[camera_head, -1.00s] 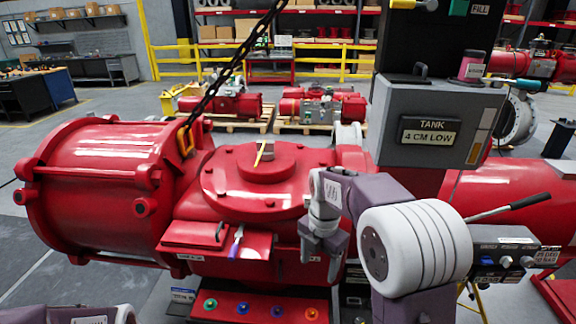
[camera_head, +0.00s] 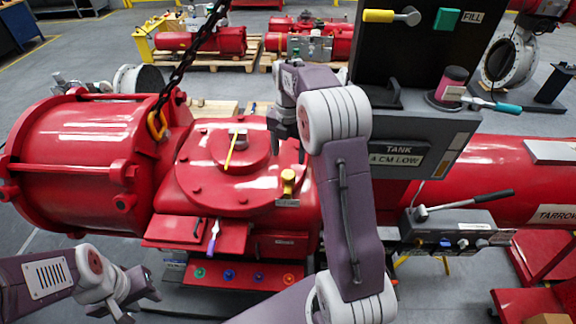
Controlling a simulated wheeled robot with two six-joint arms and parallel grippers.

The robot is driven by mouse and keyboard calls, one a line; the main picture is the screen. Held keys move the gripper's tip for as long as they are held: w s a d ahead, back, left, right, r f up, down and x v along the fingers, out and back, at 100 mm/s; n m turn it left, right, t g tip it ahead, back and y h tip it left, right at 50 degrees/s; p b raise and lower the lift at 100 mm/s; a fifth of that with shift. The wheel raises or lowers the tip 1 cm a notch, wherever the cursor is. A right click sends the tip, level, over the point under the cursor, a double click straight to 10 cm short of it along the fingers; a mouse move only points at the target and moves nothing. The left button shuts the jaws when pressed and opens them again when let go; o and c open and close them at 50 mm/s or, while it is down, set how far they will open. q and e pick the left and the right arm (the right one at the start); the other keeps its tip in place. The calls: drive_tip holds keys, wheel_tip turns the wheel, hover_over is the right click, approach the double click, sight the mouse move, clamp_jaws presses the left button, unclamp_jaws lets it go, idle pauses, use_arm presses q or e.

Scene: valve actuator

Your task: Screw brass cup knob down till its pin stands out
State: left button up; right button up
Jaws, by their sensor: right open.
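The brass cup knob (camera_head: 289,183) stands upright on a small bracket at the right front edge of the round red housing top. Whether a pin shows at its top is too small to tell. My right gripper (camera_head: 288,140) hangs above and behind the knob, open and empty, apart from it. My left gripper (camera_head: 142,298) is low at the left, in front of the red housing, with its fingers apart and nothing between them.
A yellow pointer (camera_head: 235,150) stands on the housing top. A chain (camera_head: 188,48) hangs at the left. The grey tank box (camera_head: 418,135) and a lever pump unit (camera_head: 455,228) are at the right. A tool with a purple-white handle (camera_head: 213,238) lies on the front ledge.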

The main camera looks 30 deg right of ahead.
sight(289, 173)
drive_tip(key=f+p, duration=0.1)
drive_tip(key=f, duration=0.2)
drive_tip(key=f+p, duration=0.1)
drive_tip(key=f, duration=0.2)
drive_tip(key=f+p, duration=0.1)
drive_tip(key=f, duration=0.1)
drive_tip(key=shift+w+d+f+p, duration=0.35)
drive_tip(key=shift+f+p, duration=0.05)
drive_tip(key=shift+s+a+f, duration=0.1)
drive_tip(key=shift+s+a, duration=0.1)
drive_tip(key=shift+a, duration=0.05)
drive_tip(key=shift+w+d, duration=0.1)
drive_tip(key=c, duration=1.4)
